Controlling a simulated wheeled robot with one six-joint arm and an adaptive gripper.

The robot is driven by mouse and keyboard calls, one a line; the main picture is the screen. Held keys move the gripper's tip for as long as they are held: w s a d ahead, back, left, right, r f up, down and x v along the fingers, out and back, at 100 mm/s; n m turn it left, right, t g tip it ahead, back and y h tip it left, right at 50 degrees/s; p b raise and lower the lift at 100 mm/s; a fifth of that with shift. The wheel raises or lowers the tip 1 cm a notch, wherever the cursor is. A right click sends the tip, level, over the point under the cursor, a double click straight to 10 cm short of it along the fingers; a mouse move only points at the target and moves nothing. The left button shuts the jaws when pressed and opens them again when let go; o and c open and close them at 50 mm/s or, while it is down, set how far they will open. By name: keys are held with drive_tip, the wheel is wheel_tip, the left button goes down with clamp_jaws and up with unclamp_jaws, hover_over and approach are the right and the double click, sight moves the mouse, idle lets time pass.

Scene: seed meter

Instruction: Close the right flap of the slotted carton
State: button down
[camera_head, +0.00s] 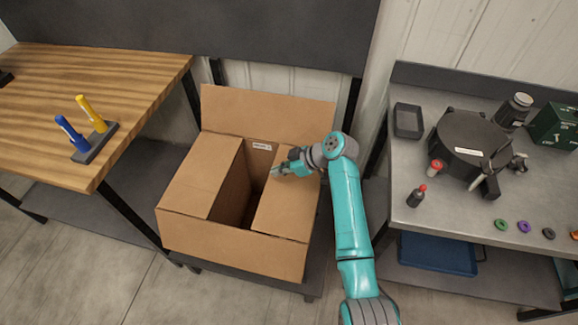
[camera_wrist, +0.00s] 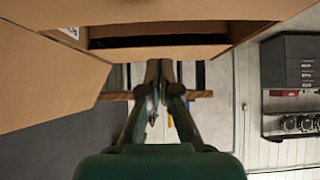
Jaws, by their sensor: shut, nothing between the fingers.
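The slotted cardboard carton (camera_head: 232,235) stands in the middle of the head view on a low dark stand. Its right flap (camera_head: 287,215) leans inward over the right part of the top. The left flap (camera_head: 202,180) lies over the left part, and a dark gap shows between the two. The back flap (camera_head: 265,112) stands up. My gripper (camera_head: 275,173) is shut and empty at the back inner part of the right flap; I cannot tell whether it touches. In the wrist view my gripper (camera_wrist: 160,68) has its fingertips together just below a cardboard panel (camera_wrist: 150,12).
A wooden table (camera_head: 100,75) with a pen holder (camera_head: 95,143) and two markers stands at the left. A grey bench (camera_head: 440,220) at the right carries a round black device (camera_head: 465,135), a dark tray (camera_head: 408,120) and small rings. My arm passes close to the carton's right side.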

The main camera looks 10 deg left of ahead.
sight(274, 184)
drive_tip(key=f, duration=0.1)
drive_tip(key=a+f, duration=0.1)
drive_tip(key=f, duration=0.1)
drive_tip(key=shift+a+f, duration=0.3)
drive_tip(key=shift+f, duration=0.05)
drive_tip(key=shift+a+f, duration=0.1)
drive_tip(key=shift+f, duration=0.75)
drive_tip(key=shift+f, duration=0.1)
